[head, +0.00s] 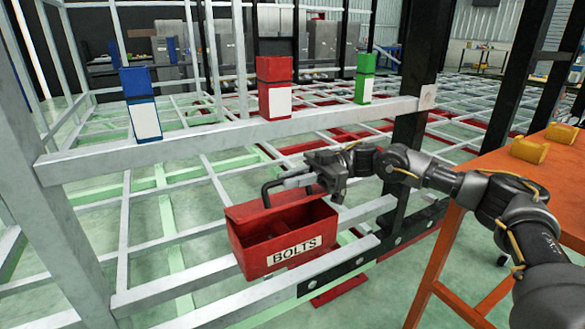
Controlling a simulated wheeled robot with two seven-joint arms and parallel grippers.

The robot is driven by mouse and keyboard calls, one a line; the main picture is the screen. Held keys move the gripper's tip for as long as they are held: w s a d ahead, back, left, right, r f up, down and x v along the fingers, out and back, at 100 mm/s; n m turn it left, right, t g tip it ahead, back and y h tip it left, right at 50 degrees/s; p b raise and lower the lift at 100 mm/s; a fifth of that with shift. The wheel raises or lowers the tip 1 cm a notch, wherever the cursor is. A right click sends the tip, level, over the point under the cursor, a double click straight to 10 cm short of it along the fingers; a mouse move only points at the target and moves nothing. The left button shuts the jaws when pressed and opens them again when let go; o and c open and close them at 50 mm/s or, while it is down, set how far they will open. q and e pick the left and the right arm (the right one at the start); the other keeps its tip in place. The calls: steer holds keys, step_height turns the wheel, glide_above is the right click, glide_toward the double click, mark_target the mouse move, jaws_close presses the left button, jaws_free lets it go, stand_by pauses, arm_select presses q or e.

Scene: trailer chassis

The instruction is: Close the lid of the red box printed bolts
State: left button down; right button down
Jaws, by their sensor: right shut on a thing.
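The red box printed BOLTS (283,242) sits on the lower grey rails of the metal frame. Its top is partly open and I see into its dark inside. The red lid (262,207) is raised at the back of the box. A dark bent handle (268,188) stands at the lid. My right gripper (312,180) is above the box's back right edge, shut on the handle; the exact contact is hard to see. My left gripper is not in view.
A grey beam (230,132) crosses behind and above the box, carrying a blue box (140,103), another red box (274,85) and a green box (365,78). An orange table (500,180) with yellow objects (529,149) stands at the right. A dark post (405,150) rises behind my right arm.

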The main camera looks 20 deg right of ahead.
steer(key=shift+f, duration=0.2)
steer(key=c, duration=1.5)
jaws_free()
steer(key=shift+w, duration=0.1)
steer(key=shift+o, duration=0.2)
steer(key=shift+d, duration=0.5)
steer(key=shift+w+d+p, duration=0.2)
steer(key=shift+d+p, duration=0.15)
steer(key=shift+d, duration=1.35)
steer(key=shift+w+d+p, duration=0.15)
steer(key=shift+d+p, duration=0.15)
steer(key=shift+d, duration=1.4)
